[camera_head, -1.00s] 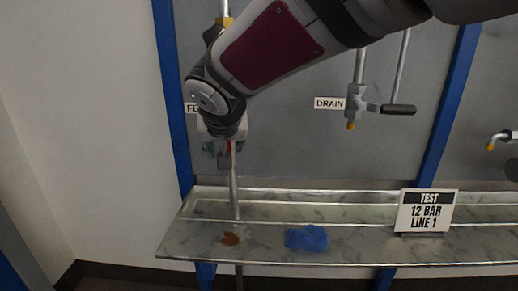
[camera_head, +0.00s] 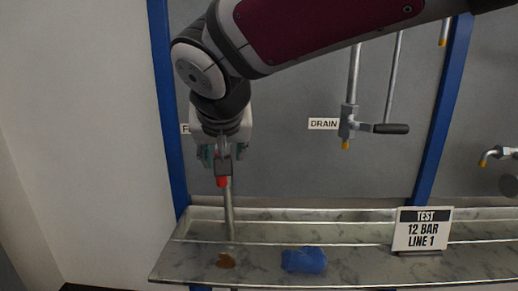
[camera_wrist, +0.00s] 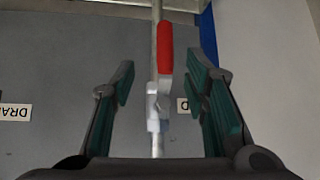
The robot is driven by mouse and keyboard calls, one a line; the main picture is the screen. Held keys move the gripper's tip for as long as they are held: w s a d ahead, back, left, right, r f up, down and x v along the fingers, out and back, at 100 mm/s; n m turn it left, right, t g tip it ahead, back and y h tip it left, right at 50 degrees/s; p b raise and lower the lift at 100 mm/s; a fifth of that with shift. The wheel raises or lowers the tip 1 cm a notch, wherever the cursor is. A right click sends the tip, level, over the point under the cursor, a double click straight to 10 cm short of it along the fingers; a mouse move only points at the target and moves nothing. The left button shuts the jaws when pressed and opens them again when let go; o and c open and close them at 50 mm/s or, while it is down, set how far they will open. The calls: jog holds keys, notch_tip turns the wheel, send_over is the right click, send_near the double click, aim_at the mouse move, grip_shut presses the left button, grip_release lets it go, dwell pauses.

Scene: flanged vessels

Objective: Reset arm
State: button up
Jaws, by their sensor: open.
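My gripper (camera_head: 222,158) points down in front of the pipe at the left of the panel, below my bent arm. In the wrist view my gripper (camera_wrist: 165,90) is open, its two green-padded fingers well apart with nothing held. A valve with a red handle (camera_wrist: 165,47) and a grey metal body (camera_wrist: 157,105) shows between the fingers, beyond them. I cannot tell how far it is from them. The red handle also shows just below the gripper in the head view (camera_head: 222,181). The feed label is mostly hidden by my arm.
A drain valve (camera_head: 348,122) with a dark lever stands right of my arm, beside its DRAIN label (camera_head: 323,124). Below is a marbled shelf (camera_head: 375,263) with a blue cloth (camera_head: 304,260), a brown stain (camera_head: 226,261) and a test sign (camera_head: 422,230). Blue posts (camera_head: 168,100) frame the panel.

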jog(key=s+d+f+m+g+h, duration=0.1)
jog(key=s+d+f+g+h, duration=0.1)
jog(key=s+d, duration=0.65)
jog(key=s+d+f+m+g+h, duration=0.1)
jog(key=s+d+f+g, duration=0.15)
jog(key=d, duration=1.05)
jog(key=s+d+f+g+y, duration=0.1)
jog(key=s+d+f+g, duration=0.2)
jog(key=s, duration=0.8)
jog(key=s+d+f+g+y, duration=0.1)
jog(key=s+d+f, duration=0.3)
jog(key=s, duration=0.7)
notch_tip(320, 180, up, 27)
jog(key=t+p, duration=0.4)
jog(key=p, duration=2.3)
jog(key=shift+w+a+h, duration=0.3)
jog(key=shift+w, duration=0.1)
jog(key=shift+c, duration=0.2)
